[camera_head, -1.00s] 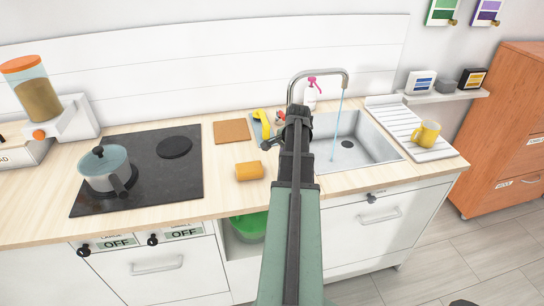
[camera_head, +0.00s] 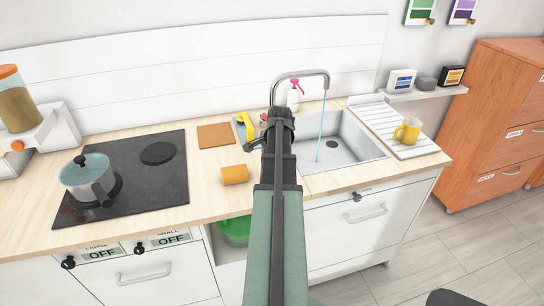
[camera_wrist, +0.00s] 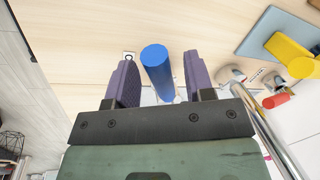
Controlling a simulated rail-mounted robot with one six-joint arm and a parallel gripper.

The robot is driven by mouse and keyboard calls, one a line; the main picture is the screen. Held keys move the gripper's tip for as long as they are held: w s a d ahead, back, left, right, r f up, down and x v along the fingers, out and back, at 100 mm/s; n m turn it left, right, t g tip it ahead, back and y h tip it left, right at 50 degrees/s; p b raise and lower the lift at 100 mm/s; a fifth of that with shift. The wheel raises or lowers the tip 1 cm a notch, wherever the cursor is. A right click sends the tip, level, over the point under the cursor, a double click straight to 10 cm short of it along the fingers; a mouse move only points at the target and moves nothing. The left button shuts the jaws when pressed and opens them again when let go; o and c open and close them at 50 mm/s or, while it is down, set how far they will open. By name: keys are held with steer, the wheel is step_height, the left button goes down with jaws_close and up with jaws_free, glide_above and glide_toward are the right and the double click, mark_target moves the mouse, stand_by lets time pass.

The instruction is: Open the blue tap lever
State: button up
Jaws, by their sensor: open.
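The blue tap lever (camera_wrist: 158,73) is a blue cylinder in the wrist view. It lies between the two purple finger pads of my open gripper (camera_wrist: 160,66), with gaps visible on both sides. I cannot tell its depth relative to the pads. In the head view my arm hides the lever, and the gripper (camera_head: 279,117) is at the left side of the sink, in front of the tap. The metal tap (camera_head: 300,75) arches over the sink (camera_head: 345,150), and a stream of water (camera_head: 321,125) falls from its spout. A red piece (camera_wrist: 275,101) shows beside the metal pipe in the wrist view.
A yellow object (camera_head: 245,126), a pink-topped bottle (camera_head: 293,97) and an orange-brown cylinder (camera_head: 234,174) are near the gripper. A yellow mug (camera_head: 408,131) stands on the drainer at right. A pot (camera_head: 88,178) sits on the hob at left.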

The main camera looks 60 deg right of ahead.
steer(key=shift+r, duration=0.1)
step_height(320, 180, up, 10)
steer(key=s+p, duration=0.2)
steer(key=p, duration=0.8)
steer(key=shift+a+r+p, duration=0.25)
steer(key=shift+a+p, duration=0.05)
steer(key=shift+p, duration=0.05)
